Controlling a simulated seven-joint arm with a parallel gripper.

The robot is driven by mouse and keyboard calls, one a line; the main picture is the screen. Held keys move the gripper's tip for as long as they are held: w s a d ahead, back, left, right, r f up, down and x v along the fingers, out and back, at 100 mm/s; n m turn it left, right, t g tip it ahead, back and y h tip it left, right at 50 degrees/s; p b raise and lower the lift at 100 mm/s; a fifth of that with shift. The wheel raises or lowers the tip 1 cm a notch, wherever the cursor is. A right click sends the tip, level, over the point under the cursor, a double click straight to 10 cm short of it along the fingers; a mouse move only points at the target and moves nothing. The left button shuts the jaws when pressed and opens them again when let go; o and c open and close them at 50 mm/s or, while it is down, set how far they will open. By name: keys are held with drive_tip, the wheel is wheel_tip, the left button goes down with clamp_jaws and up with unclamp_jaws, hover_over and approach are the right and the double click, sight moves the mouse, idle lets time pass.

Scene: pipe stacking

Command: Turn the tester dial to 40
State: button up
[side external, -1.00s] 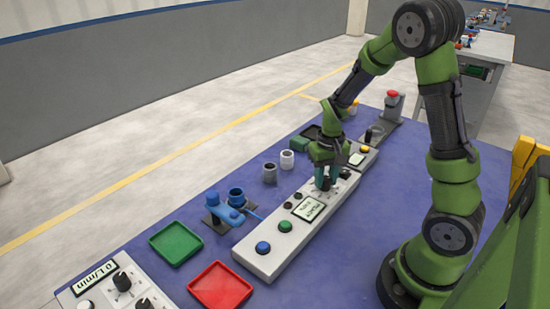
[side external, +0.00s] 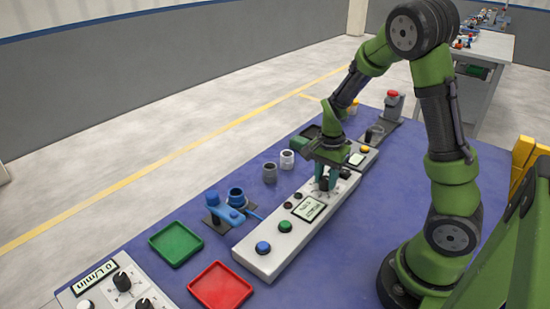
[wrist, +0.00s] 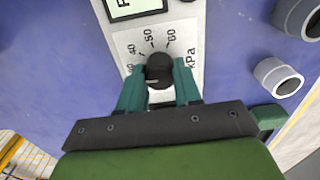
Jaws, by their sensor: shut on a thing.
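The tester dial (wrist: 160,68) is a round black knob on a light scale plate (wrist: 128,42) marked 40, 50, 60 and kPa in the wrist view. A pale line shows on the knob's lower left, but I cannot tell for certain which number the dial points to. My gripper (wrist: 160,84) has its two teal fingers on either side of the knob, shut on it. In the side view my gripper (side external: 328,184) points down onto the long light-grey tester panel (side external: 285,247). The fingers largely hide the dial there.
The panel has a small display (side external: 309,208) and a blue button (side external: 263,248). Grey (side external: 270,173) and white (side external: 287,159) pipe pieces stand behind it. A blue fixture (side external: 228,212), a green tray (side external: 176,244) and a red tray (side external: 220,287) lie to the left.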

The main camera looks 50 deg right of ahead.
sight(326, 178)
drive_tip(key=m, duration=0.3)
drive_tip(key=shift+m, duration=2.1)
drive_tip(key=o, duration=1)
drive_tip(key=shift+o, duration=0.2)
wheel_tip(326, 178, up, 17)
